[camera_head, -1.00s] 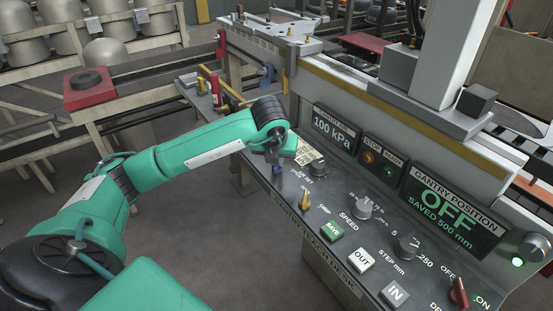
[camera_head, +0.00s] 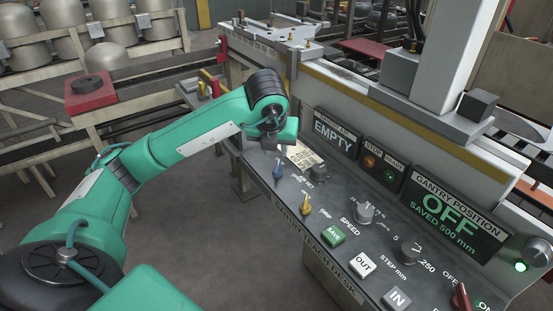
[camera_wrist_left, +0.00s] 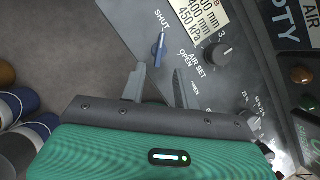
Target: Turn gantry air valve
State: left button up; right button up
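The gantry air valve is a small blue lever (camera_head: 278,169) at the far left end of the dark desk panel. In the left wrist view the blue lever (camera_wrist_left: 159,47) stands between the SHUT and OPEN labels, lined up roughly toward SHUT. My left gripper (camera_wrist_left: 157,78) is open and empty, its two grey fingers apart just short of the lever, with no contact visible. In the head view my left gripper (camera_head: 280,146) hangs above and behind the lever; its fingertips are hard to make out. The gantry air display (camera_head: 333,131) reads EMPTY. My right gripper is out of view.
The AIR SET knob (camera_head: 318,172) is close beside the lever. A yellow lever (camera_head: 306,203), the SPEED knob (camera_head: 364,212) and the SAVE button (camera_head: 333,234) sit farther along the panel. The gantry position display (camera_head: 451,213) reads OFF. Open floor lies left of the desk.

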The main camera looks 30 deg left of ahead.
pick_arm(q)
jog(key=v, duration=0.5)
jog(key=shift+r, duration=0.2)
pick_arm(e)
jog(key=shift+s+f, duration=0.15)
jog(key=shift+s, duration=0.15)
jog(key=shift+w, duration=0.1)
